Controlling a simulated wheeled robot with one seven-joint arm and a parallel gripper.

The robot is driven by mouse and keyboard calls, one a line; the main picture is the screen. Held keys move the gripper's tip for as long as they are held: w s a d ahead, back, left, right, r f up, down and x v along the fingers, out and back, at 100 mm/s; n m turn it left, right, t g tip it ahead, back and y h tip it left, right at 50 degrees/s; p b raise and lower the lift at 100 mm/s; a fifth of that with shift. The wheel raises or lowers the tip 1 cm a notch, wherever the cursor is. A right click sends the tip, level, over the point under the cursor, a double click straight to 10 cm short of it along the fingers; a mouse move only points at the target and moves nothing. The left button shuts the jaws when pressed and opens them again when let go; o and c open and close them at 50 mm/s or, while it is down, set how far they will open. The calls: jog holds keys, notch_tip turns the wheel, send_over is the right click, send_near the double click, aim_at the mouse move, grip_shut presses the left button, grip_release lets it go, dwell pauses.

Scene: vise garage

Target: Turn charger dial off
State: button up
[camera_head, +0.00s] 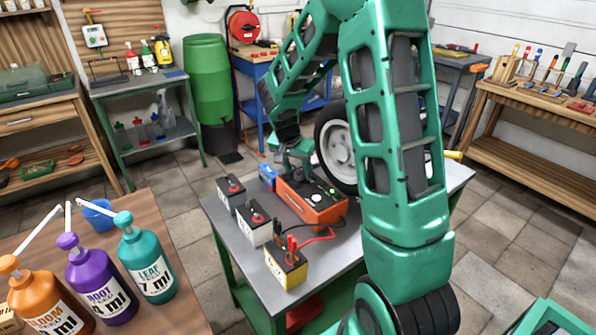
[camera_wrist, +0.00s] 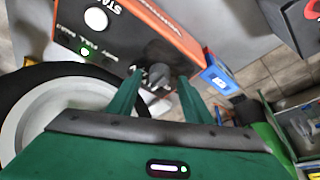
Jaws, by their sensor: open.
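The charger (camera_head: 318,208), an orange box with a dark top face, sits on the grey metal table in the head view. In the wrist view the charger (camera_wrist: 170,28) shows a white round button (camera_wrist: 96,19), a lit green light (camera_wrist: 84,52) and a grey dial (camera_wrist: 158,74) near its edge. My gripper (camera_wrist: 160,80) is open, with one green finger on each side of the dial. Whether the fingers touch it I cannot tell. In the head view my gripper (camera_head: 297,153) is over the charger's far end, and the dial is hidden there.
Several batteries stand left of the charger, including a yellow one (camera_head: 286,264) with red and black clamps. A wheel (camera_head: 336,147) stands close beside my gripper on the right. A small blue box (camera_head: 268,176) is near the charger's far end. Bottles (camera_head: 92,280) stand on a wooden table.

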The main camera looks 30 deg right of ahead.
jog(key=shift+d+f, duration=0.15)
jog(key=shift+f, duration=0.2)
jog(key=shift+c, duration=0.3)
jog(key=c, duration=1)
jog(key=shift+w+d, duration=0.1)
jog(key=shift+d, duration=0.2)
jog(key=shift+a, duration=0.25)
